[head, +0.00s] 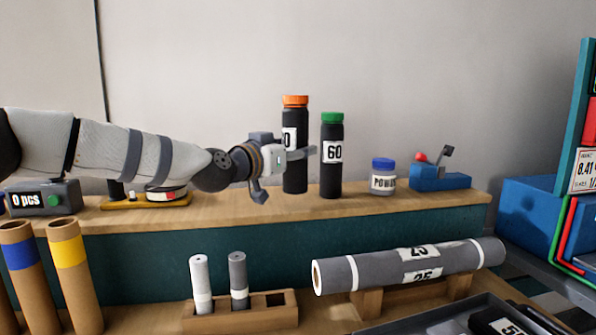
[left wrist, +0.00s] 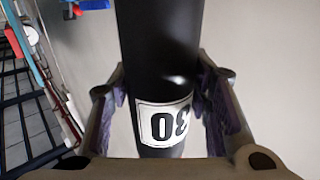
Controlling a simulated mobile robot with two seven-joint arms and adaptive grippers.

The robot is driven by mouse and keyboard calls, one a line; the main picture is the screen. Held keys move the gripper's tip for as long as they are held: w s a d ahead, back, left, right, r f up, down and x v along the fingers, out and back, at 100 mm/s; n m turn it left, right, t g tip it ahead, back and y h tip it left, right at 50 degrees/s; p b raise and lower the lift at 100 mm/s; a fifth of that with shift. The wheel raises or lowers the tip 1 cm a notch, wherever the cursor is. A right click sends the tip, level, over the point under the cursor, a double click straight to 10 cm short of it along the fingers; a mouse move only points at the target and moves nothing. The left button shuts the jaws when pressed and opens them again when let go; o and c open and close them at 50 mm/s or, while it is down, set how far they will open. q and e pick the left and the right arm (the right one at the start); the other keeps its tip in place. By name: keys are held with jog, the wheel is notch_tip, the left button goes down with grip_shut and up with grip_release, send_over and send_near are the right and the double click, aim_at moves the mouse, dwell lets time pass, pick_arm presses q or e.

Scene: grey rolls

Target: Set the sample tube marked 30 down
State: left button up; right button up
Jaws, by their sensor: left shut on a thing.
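The sample tube marked 30 (head: 295,172) is a tall black tube with an orange cap. In the head view it is upright at the shelf, its label partly covered so only the 0 shows. I cannot tell whether its base touches the shelf. My left gripper (head: 291,157) comes in from the left and is shut on its middle. In the left wrist view the tube (left wrist: 160,60) fills the space between the fingers (left wrist: 163,108), and the 30 label appears turned over. My right gripper is not in view.
A green-capped tube marked 60 (head: 332,180) stands just right of the held tube. A powder jar (head: 383,178) and a blue device (head: 440,180) stand farther right on the wooden shelf (head: 235,212). Below are a small-tube rack (head: 250,318) and a grey roll (head: 380,270) on a stand.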

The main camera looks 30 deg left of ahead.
aim_at(294, 167)
pick_arm(q)
jog(key=shift+w+a+f, duration=0.2)
jog(key=shift+w+f, duration=0.05)
jog(key=shift+f, duration=0.1)
notch_tip(294, 167, down, 3)
jog(key=shift+w+a+f+b, duration=0.1)
jog(key=shift+b, duration=0.3)
jog(key=shift+r, duration=0.2)
jog(key=shift+f, duration=0.1)
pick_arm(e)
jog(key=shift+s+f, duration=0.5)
pick_arm(q)
jog(key=o, duration=1.2)
jog(key=shift+f, duration=0.15)
